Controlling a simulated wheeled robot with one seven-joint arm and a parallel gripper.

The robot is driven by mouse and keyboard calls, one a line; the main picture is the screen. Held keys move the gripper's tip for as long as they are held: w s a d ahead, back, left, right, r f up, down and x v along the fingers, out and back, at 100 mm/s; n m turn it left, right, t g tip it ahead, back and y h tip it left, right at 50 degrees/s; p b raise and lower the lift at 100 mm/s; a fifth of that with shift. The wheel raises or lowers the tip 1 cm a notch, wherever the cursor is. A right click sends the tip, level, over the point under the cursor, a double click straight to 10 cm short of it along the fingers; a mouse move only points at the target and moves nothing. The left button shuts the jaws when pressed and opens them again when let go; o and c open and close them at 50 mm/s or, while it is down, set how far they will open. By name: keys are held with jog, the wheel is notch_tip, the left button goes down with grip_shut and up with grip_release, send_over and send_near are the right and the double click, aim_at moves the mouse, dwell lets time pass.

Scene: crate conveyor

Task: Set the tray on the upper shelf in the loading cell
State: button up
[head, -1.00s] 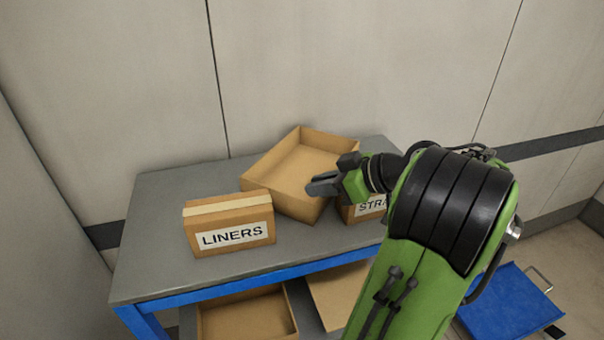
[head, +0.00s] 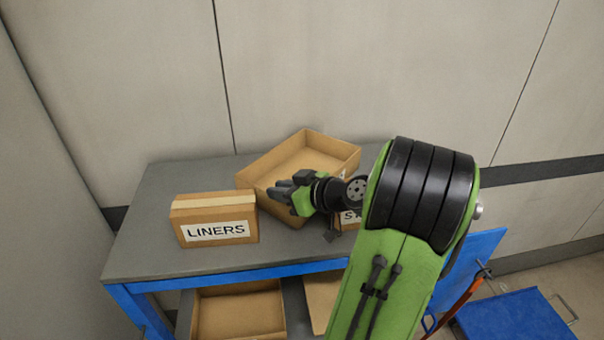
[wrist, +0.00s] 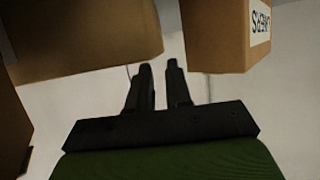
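The tray is likely the open, empty cardboard tray (head: 300,155) on the grey table top, turned at an angle behind two boxes. My gripper (head: 279,190) is over its near side in the head view and hides part of its front wall. I cannot tell whether they touch. In the wrist view my gripper (wrist: 158,72) has two dark fingers with a narrow gap and nothing between them. A cardboard wall (wrist: 80,40), probably the tray's, is up and left of the fingertips. No shelf clearly named as the upper one shows.
A LINERS box (head: 215,218) stands left of my gripper; it also shows in the wrist view (wrist: 222,38). A second labelled box (head: 348,219) is partly hidden by my arm. Open cardboard trays (head: 240,313) sit below the table (head: 150,240). A blue platform (head: 515,315) stands at lower right.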

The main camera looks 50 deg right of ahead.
aim_at(264, 190)
jog(key=p+x, duration=0.1)
jog(key=x, duration=0.4)
jog(key=shift+w+f, duration=0.2)
jog(key=shift+w, duration=0.05)
jog(key=shift+s+a, duration=0.1)
jog(key=shift+a, duration=0.05)
jog(key=shift+c, duration=0.6)
grip_shut()
